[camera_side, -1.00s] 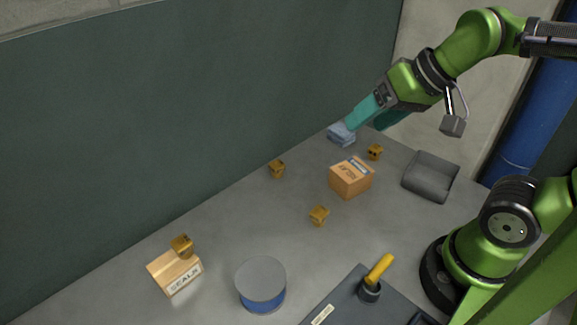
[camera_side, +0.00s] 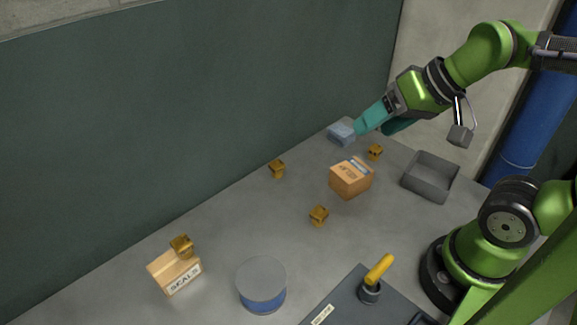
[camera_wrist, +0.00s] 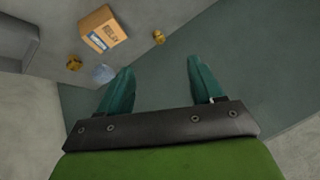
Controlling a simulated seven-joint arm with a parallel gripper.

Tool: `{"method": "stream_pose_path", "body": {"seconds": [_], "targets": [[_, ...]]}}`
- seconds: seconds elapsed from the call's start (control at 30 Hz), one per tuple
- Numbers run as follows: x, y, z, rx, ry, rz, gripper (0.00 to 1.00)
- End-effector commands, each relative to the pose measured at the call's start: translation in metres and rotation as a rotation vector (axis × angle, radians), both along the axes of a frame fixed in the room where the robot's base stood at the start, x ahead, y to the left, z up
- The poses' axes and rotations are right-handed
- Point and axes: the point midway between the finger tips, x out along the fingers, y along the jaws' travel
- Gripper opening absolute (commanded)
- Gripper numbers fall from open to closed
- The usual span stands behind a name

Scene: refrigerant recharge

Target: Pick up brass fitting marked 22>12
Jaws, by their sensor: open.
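Several small brass fittings are in view, and their markings are too small to read. My gripper (camera_side: 375,128) is open and empty, above the table at the back near the back-right fitting. The wrist view shows the teal fingers of my gripper (camera_wrist: 160,66) spread apart with nothing between them. Two brass fittings, one at the left (camera_wrist: 73,62) and one further right (camera_wrist: 158,37), lie beyond the fingertips.
An orange carton (camera_side: 351,178) stands near the back-right fitting. A grey tray (camera_side: 431,177) is at right.

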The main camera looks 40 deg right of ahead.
Motion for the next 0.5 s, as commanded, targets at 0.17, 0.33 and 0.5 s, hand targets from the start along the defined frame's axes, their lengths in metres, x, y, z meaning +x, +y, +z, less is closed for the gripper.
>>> {"method": "stream_pose_path", "body": {"seconds": [0.17,0.33,0.5], "targets": [[0.0,0.0,0.0,0.0,0.0,0.0,0.66],[0.005,0.003,-0.013,0.0,0.063,0.01,0.66],[0.044,0.006,-0.019,-0.028,0.18,0.044,0.66]]}}
